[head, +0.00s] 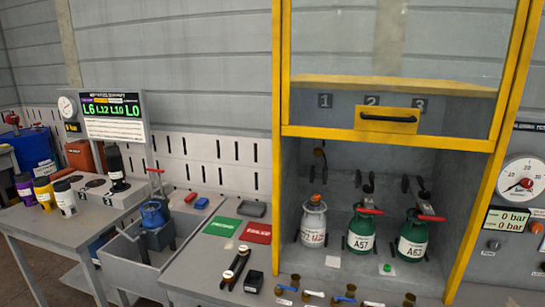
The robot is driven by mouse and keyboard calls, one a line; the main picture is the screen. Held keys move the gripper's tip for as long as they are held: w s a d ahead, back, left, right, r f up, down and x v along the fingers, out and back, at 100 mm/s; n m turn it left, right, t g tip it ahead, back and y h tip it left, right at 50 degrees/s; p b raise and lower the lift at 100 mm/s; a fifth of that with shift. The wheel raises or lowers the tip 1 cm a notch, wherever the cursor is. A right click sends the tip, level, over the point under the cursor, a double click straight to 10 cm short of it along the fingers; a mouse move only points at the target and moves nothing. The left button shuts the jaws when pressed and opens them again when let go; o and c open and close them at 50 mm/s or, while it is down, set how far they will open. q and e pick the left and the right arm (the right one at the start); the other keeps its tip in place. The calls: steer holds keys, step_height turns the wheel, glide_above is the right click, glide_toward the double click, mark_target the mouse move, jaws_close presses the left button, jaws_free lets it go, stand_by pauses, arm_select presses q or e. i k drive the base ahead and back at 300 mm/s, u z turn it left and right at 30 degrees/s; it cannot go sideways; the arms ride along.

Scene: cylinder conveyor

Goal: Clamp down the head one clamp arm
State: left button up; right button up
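The yellow-framed cabinet (277,150) has an opening below its raised glass sash. On the back wall, number plate 1 (325,101) is at the left, above a dark head fitting (319,154). A white-grey cylinder (313,224) with an orange top stands upright below it. I cannot make out a separate clamp arm at head one or its position. Green cylinders A57 (361,236) and A63 (413,242) stand to the right, each with a red bar (368,211) or red lever (431,218) at its top. Neither of my grippers is in view.
The sash handle (388,118) hangs above the opening. Left are a bench with green (222,226) and red mats (257,233), a sink (130,250) holding a blue cylinder, and a table with bottles.

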mark_target(318, 152)
steer(key=u, duration=0.25)
steer(key=i, duration=0.85)
steer(key=z, duration=0.75)
